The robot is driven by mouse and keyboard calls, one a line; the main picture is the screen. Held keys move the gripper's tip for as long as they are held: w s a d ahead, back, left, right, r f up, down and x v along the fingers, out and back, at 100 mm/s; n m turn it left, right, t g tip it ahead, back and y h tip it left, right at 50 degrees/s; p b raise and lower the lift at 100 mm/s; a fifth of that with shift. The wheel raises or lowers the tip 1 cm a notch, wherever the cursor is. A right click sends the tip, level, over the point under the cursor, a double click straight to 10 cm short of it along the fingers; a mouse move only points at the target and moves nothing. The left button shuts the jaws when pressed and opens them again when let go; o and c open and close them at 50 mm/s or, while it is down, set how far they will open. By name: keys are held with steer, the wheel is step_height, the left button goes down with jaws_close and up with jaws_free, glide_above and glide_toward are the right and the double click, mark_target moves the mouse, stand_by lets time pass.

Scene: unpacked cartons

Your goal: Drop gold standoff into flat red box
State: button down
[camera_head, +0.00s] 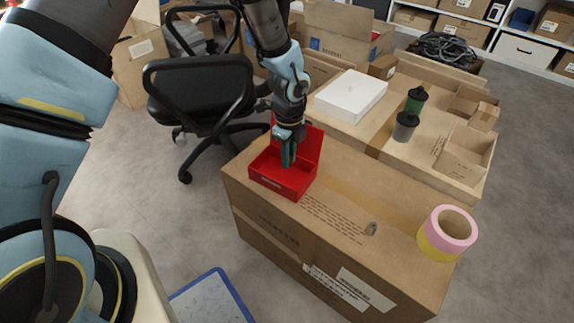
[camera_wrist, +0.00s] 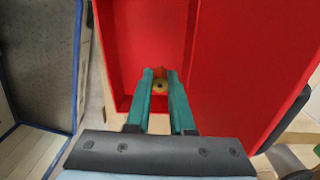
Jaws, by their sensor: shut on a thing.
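The flat red box (camera_head: 276,183) stands open on the left end of a large cardboard carton, with its lid raised at the back. My gripper (camera_head: 288,160) points down over the box. In the wrist view, my gripper (camera_wrist: 160,78) has its green fingers shut on the small gold standoff (camera_wrist: 160,86), whose end shows a dark hole. The red box (camera_wrist: 140,40) lies beneath and around the fingertips in that view. In the head view the standoff is hidden by the fingers. I cannot tell how far above the box floor it is.
The carton top (camera_head: 340,190) holds a small grey piece (camera_head: 371,229) and pink and yellow tape rolls (camera_head: 447,233) at its right. Behind are a white box (camera_head: 350,96) and two dark-lidded cylinders (camera_head: 405,126). A black chair (camera_head: 205,95) stands left of the carton.

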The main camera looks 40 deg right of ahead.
steer(key=c, duration=0.7)
jaws_free()
steer(key=shift+r, duration=0.1)
step_height(320, 180, up, 11)
steer(key=p, duration=0.1)
